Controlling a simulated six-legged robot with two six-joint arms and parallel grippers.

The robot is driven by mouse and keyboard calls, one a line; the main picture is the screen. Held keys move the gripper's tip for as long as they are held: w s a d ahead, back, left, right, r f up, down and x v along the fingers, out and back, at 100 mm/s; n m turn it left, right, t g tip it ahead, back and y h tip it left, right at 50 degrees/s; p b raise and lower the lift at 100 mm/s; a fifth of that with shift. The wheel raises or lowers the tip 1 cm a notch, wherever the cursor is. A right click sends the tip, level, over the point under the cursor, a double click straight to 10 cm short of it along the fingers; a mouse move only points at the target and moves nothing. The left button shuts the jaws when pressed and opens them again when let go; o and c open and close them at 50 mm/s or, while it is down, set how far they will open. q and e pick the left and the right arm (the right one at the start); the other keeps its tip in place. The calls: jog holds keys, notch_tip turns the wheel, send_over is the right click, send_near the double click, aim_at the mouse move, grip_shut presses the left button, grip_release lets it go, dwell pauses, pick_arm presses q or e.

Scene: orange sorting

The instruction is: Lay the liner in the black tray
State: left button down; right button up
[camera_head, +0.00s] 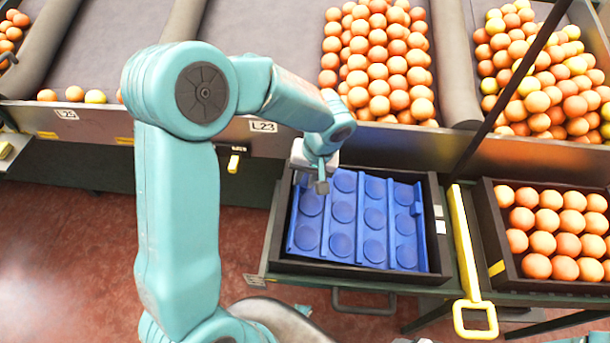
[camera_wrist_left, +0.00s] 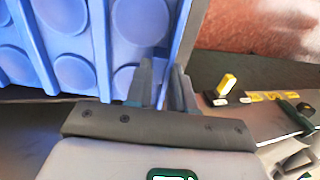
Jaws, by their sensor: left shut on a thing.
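The blue liner (camera_head: 342,228), a sheet with rows of round dimples, is within the outline of the black tray (camera_head: 437,245) in the head view. It sits slightly askew, and I cannot tell whether it rests fully on the tray floor. My left gripper (camera_head: 321,184) is at the liner's far edge, left of its middle, and is shut on it. In the left wrist view the liner (camera_wrist_left: 75,75) fills the upper left, and its edge runs between the fingers of my left gripper (camera_wrist_left: 163,75). My right gripper is not in view.
A black crate full of oranges (camera_head: 488,218) stands right of the tray, past a yellow handle (camera_head: 465,250). Behind are sloping lanes with heaped oranges (camera_head: 378,65) and a metal front ledge (camera_head: 225,128). Red floor (camera_head: 75,230) shows at the left.

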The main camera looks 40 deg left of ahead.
pick_arm(q)
jog(key=c, duration=1)
grip_release()
jog(key=shift+r, duration=0.1)
jog(key=p+v, duration=0.2)
jog(key=v, duration=1)
jog(key=shift+r, duration=0.2)
